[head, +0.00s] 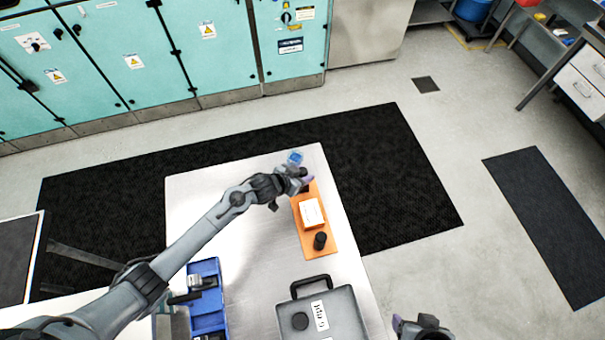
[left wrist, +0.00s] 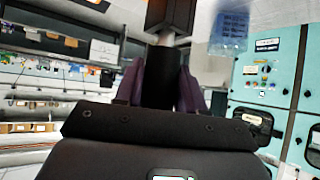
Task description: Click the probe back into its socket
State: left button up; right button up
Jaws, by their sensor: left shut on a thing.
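My left gripper (head: 308,183) is over the far end of an orange board (head: 322,257) on the table. In the left wrist view its purple fingers (left wrist: 160,90) are shut on a black cylinder, the probe (left wrist: 158,75). A pale metal tip shows beyond it, near a dark block (left wrist: 170,14); I cannot tell whether they touch. The board carries a white box (head: 311,213) and a short black cylinder (head: 320,241) at its near end. I cannot tell for sure which part is the socket. My right gripper (head: 420,325) is partly in view at the bottom edge.
A translucent blue piece (head: 295,157) shows just beyond my left gripper. A grey case (head: 342,315) with a handle and a blue tray (head: 207,300) holding parts are at the table's near side. The table's (head: 195,195) far left part is clear.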

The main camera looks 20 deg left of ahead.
pick_arm(q)
jog(key=shift+f+b, duration=0.4)
jog(key=shift+f, duration=0.25)
jog(key=shift+c, duration=0.4)
jog(key=o, duration=1.8)
jog(key=shift+c, duration=0.2)
jog(key=shift+r, duration=0.1)
jog(key=shift+r+p, duration=1.3)
jog(key=shift+p, duration=0.15)
jog(key=shift+r+p, duration=3.15)
jog(key=shift+p, duration=0.1)
